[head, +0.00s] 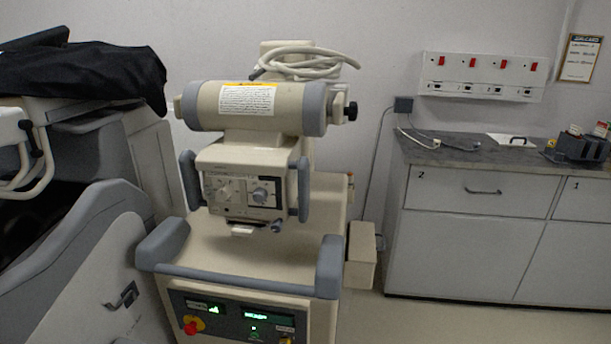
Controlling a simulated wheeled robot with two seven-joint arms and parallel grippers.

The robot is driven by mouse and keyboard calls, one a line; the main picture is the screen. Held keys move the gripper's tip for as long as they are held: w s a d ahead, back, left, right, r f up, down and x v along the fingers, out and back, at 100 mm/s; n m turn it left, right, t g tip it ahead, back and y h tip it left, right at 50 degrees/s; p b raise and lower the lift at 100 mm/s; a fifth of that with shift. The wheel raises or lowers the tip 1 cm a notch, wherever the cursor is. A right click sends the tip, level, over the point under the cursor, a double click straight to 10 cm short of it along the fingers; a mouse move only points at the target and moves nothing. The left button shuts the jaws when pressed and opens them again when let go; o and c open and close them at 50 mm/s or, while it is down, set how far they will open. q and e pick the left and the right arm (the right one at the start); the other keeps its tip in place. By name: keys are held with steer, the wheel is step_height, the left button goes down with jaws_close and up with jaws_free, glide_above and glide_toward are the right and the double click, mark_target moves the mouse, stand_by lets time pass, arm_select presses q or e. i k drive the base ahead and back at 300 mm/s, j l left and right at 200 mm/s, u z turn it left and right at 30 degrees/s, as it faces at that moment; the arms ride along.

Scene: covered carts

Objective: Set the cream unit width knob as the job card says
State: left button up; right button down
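The cream unit (210,250) stands upright in the middle of the head view, with a labelled horizontal cylinder at its top. Its upper control panel (240,207) faces me and carries a pale dial (226,191) on the left and a knob with a grey face (260,195) on the right. The panel lettering is too small to read, so I cannot tell which is the width knob or its setting. A framed card (580,57) hangs on the wall at the upper right. Its text is unreadable and I cannot tell whether it is the job card. Neither gripper is in view.
Grey handles flank the panel. A lower panel (240,320) has green displays and a red button (190,327). A grey cart (90,270) with black cloth (80,75) stands close at left. A cabinet (465,240) stands right; floor before it is clear.

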mark_target(224, 191)
steer(key=i+j+u, duration=0.2)
steer(key=j, duration=0.2)
steer(key=j+u, duration=0.15)
steer(key=j, duration=0.25)
steer(key=i+j+u, duration=0.2)
steer(key=j, duration=0.2)
steer(key=i+j+u, duration=0.2)
steer(key=j, duration=0.15)
